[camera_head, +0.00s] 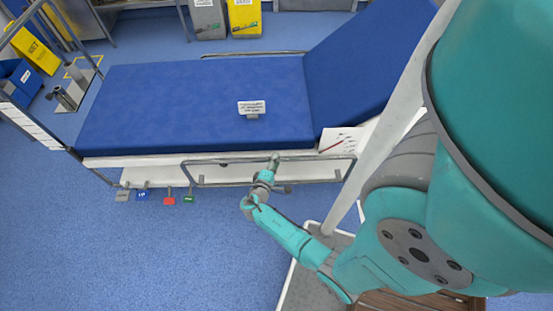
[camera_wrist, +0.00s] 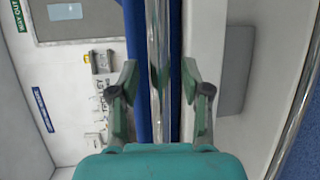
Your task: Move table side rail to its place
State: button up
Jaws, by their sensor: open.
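The table side rail (camera_head: 316,158) is a metal frame along the near long side of the blue operating table (camera_head: 190,98). It looks raised slightly outward from the white table edge, though I cannot tell its exact tilt. My gripper (camera_head: 274,160) is at the middle of the rail's upper bar. In the wrist view the upper bar (camera_wrist: 158,50) runs between the two spread fingers of my gripper (camera_wrist: 160,78), with gaps on both sides. Another curved bar (camera_wrist: 299,100) of the rail shows at the right. Any contact behind the palm is hidden.
A small white sign (camera_head: 252,107) stands on the mattress. Coloured pedals (camera_head: 169,200) lie below the table's left end. A second rail (camera_head: 250,53) lines the far side. Yellow and grey bins (camera_head: 243,18) stand behind. The blue floor at front left is clear.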

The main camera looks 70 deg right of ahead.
jog(key=shift+d+f, duration=0.2)
jog(key=shift+d, duration=0.65)
grip_shut()
notch_tip(320, 180, up, 23)
jog(key=shift+f, duration=0.2)
jog(key=shift+r, duration=0.1)
jog(key=shift+c, duration=0.3)
grip_release()
jog(key=shift+o, duration=0.3)
